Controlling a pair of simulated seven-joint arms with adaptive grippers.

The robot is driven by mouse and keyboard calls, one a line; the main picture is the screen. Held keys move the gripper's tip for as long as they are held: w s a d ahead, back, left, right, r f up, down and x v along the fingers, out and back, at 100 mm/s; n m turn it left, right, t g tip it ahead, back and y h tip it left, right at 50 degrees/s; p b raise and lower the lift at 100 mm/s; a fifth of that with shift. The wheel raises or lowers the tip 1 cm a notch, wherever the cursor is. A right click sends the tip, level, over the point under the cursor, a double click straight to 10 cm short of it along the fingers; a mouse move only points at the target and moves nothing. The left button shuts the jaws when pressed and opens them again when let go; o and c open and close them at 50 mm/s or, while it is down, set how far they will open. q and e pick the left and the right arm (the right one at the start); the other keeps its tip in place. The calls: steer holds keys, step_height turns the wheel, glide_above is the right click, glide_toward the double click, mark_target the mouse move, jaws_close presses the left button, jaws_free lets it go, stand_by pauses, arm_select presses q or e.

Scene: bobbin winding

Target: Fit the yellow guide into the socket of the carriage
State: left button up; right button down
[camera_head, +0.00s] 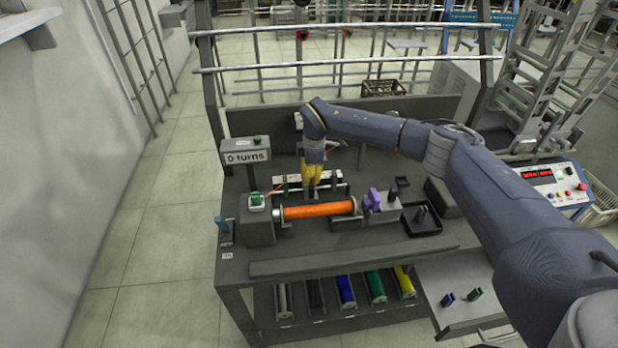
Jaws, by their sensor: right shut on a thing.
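My right gripper (312,182) reaches down from the bent wrist over the middle of the bench. It is shut on the yellow guide (313,170). The guide is just above or at the carriage area (325,180), a pale block with rods behind the orange bobbin (318,210). The gripper hides most of the carriage and its socket, so I cannot tell whether the guide touches it. My left gripper is not in view.
A purple part (373,199) sits at the bobbin's right end, beside a black tray (421,219). A "0 turns" display (246,156) stands at the left. Several coloured spools (346,291) lie on the lower shelf. The front strip (345,258) of the bench is clear.

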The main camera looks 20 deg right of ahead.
steer(key=shift+s+d+f, duration=0.25)
steer(key=shift+f, duration=0.5)
steer(key=shift+s+d+f, duration=0.2)
steer(key=shift+s+f, duration=0.05)
steer(key=shift+f, duration=0.45)
stand_by(0.4)
steer(key=c, duration=1.2)
jaws_free()
steer(key=shift+f, duration=0.1)
steer(key=shift+a, duration=0.1)
step_height(320, 180, up, 14)
steer(key=w+d, duration=0.1)
